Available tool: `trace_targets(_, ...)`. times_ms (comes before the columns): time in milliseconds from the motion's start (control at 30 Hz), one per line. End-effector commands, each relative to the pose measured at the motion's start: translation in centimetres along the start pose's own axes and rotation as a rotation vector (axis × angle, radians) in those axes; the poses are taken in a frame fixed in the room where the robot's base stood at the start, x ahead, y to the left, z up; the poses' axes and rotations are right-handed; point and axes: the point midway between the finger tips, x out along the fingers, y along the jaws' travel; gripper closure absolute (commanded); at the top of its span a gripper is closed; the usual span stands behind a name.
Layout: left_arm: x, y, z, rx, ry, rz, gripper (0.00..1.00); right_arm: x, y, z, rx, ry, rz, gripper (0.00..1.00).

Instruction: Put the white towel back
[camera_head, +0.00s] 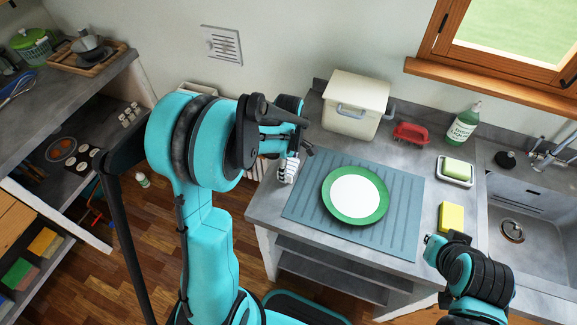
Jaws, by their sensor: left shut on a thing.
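My left gripper (298,145) is over the left edge of the counter, left of the blue-grey mat. It is shut on a small white cloth with dark stripes, which I take for the white towel (288,170). The towel shows just below the fingers, at the counter's edge; part of it is hidden by the gripper. I cannot tell whether it touches the counter.
A green-rimmed white plate (355,196) lies on the ribbed mat (403,222). Behind stand a cream bin (353,105), a red brush (411,133) and a soap bottle (463,128). A yellow sponge (451,218) lies beside the sink (530,215). Shelves (75,100) stand at left.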

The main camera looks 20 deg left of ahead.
Motion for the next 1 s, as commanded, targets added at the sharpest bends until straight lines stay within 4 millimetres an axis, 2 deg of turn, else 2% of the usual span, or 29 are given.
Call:
trace_targets(133,0.5,0.0,0.0,0.0,0.0,0.0,0.59,0.4,0.0,0.3,0.0,0.0,0.0,1.0)
trace_targets(167,0.4,0.0,0.0,0.0,0.0,0.0,0.24,0.3,0.0,0.2,0.0,0.0,0.0,1.0)
trace_targets(200,0.3,0.0,0.0,0.0,0.0,0.0,0.13,0.3,0.0,0.2,0.0,0.0,0.0,1.0)
trace_targets(233,0.3,0.0,0.0,0.0,0.0,0.0,0.11,0.3,0.0,0.2,0.0,0.0,0.0,1.0)
trace_targets(533,0.2,0.0,0.0,0.0,0.0,0.0,0.11,0.2,0.0,0.1,0.0,0.0,0.0,1.0)
trace_targets(667,-0.7,0.0,0.0,0.0,0.0,0.0,0.11,-0.2,0.0,-0.2,0.0,0.0,0.0,1.0)
trace_targets(767,-2.4,0.0,0.0,0.0,0.0,0.0,0.11,-0.7,0.0,-0.5,0.0,0.0,0.0,1.0)
trace_targets(1000,-7.9,0.0,0.0,0.0,0.0,0.0,0.11,-1.9,0.0,-1.4,0.0,0.0,0.0,1.0)
